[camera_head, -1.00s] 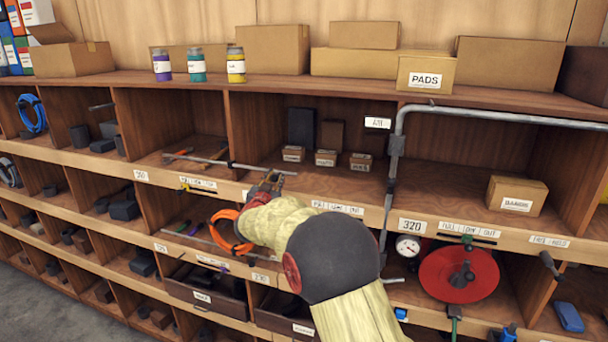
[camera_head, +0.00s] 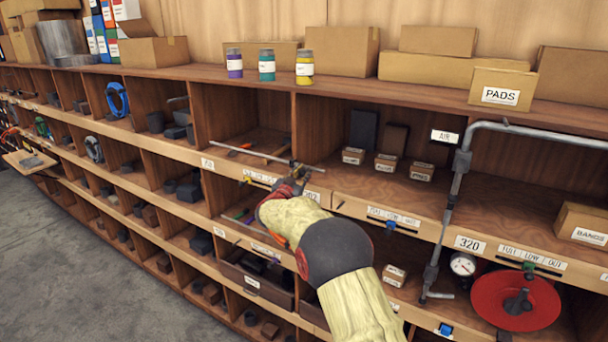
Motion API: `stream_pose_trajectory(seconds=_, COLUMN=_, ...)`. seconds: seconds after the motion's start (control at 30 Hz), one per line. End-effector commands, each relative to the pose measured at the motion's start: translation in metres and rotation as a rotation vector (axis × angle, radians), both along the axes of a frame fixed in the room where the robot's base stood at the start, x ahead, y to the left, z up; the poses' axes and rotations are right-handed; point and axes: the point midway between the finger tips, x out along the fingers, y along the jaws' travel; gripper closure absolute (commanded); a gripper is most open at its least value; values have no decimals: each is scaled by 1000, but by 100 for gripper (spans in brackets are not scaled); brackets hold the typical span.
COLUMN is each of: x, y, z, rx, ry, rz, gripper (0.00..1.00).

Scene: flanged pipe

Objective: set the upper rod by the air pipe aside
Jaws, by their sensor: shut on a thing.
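The upper rod (camera_head: 248,153) is a thin grey bar, lying crosswise and slightly tilted in front of the upper shelf row. It spans a divider between two compartments. My gripper (camera_head: 291,180) is shut on it near its right part; the fingers are small and partly hidden by my wrist. The grey air pipe (camera_head: 459,190) runs down the shelf front on the right, below the AIR sign (camera_head: 445,136), clear of the rod. Another thin rod (camera_head: 246,226) lies in the row below, partly hidden by my arm.
Wooden dividers and labelled shelf edges (camera_head: 380,212) surround my gripper. Small boxes (camera_head: 386,162) stand in the compartment to the right. A red disc (camera_head: 515,300) and a gauge (camera_head: 462,264) are at lower right. Open floor (camera_head: 60,270) lies at lower left.

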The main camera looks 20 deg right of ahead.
Motion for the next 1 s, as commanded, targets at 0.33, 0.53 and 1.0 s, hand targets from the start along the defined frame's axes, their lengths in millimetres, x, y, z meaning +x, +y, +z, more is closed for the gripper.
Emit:
stream_pose_trajectory(seconds=0.33, x=0, y=0, z=0, rx=0, ry=0, rz=0, gripper=67)
stream_pose_trajectory(seconds=0.53, x=0, y=0, z=0, rx=0, ry=0, rz=0, gripper=60)
stream_pose_trajectory(seconds=1.0, x=-24, y=20, z=1, rx=0, ry=1, rz=2, gripper=60)
